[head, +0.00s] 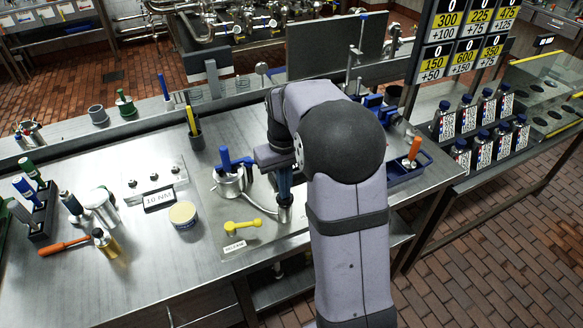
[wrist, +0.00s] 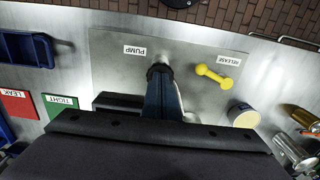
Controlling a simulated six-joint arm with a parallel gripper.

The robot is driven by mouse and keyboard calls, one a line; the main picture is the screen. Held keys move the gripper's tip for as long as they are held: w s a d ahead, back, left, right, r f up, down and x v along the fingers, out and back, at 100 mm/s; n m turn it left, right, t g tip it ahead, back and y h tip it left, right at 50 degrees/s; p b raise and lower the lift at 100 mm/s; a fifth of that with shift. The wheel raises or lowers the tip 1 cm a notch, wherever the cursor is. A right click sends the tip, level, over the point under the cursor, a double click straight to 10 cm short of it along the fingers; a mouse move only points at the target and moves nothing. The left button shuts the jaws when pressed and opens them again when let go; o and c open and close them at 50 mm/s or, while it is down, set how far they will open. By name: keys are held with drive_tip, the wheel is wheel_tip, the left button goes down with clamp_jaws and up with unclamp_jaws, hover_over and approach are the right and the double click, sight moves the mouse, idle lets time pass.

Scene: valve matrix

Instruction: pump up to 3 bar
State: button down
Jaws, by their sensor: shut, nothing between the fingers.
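My gripper (head: 285,199) is shut and points down at the right of the steel plate, its fingertips at the top of a short steel cylinder (head: 285,213). I cannot tell whether they touch. In the wrist view my gripper (wrist: 156,71) covers most of this cylinder, beside the PUMP label (wrist: 135,50). The yellow release lever (head: 242,225) lies to the left, apart from my fingers; it also shows in the wrist view (wrist: 213,76). A steel valve body (head: 230,184) with a blue handle (head: 225,160) stands left of my gripper. No pressure reading is legible.
A round tin (head: 183,215) and a 10 NM block (head: 159,200) stand to the left. A blue tray (head: 423,168) is at the right. LEAK (wrist: 15,103) and TIGHT (wrist: 61,102) pads lie left in the wrist view. The table's front edge is close to the plate.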

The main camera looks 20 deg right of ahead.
idle(0.3)
drive_tip(key=shift+r+p, duration=1.95)
drive_tip(key=shift+p, duration=0.05)
drive_tip(key=shift+f, duration=0.3)
drive_tip(key=shift+f+b, duration=1.25)
drive_tip(key=shift+f, duration=0.6)
drive_tip(key=shift+r, duration=0.2)
drive_tip(key=shift+r+p, duration=1.95)
drive_tip(key=shift+p, duration=0.05)
